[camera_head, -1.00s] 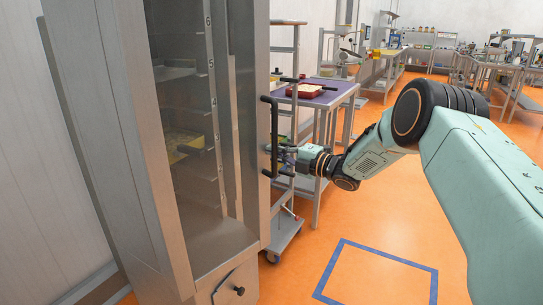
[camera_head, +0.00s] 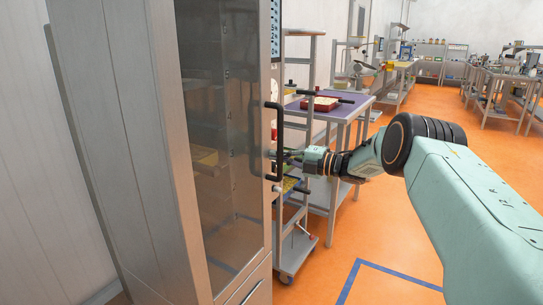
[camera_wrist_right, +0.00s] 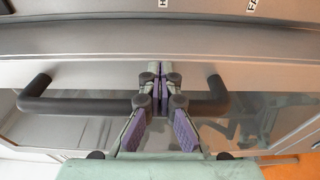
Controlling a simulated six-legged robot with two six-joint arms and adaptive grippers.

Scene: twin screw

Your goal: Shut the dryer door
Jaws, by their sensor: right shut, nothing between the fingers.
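The dryer is a tall grey metal cabinet (camera_head: 120,130) at the left of the head view. Its glazed door (camera_head: 215,140) has a dark bar handle (camera_head: 275,128) along its right edge; the handle also crosses the right wrist view (camera_wrist_right: 80,105). The door looks flush or nearly flush with the cabinet front; I cannot tell whether a thin gap is left. My right gripper (camera_head: 277,155) is shut and empty at the handle. In the right wrist view its fingertips (camera_wrist_right: 161,85) overlap the handle bar and point at the door's edge; contact is unclear. My left gripper is not in view.
A wheeled cart (camera_head: 298,245) stands just right of the cabinet, close to my right gripper. Open orange floor (camera_head: 400,220) lies to the right; benches stand farther back.

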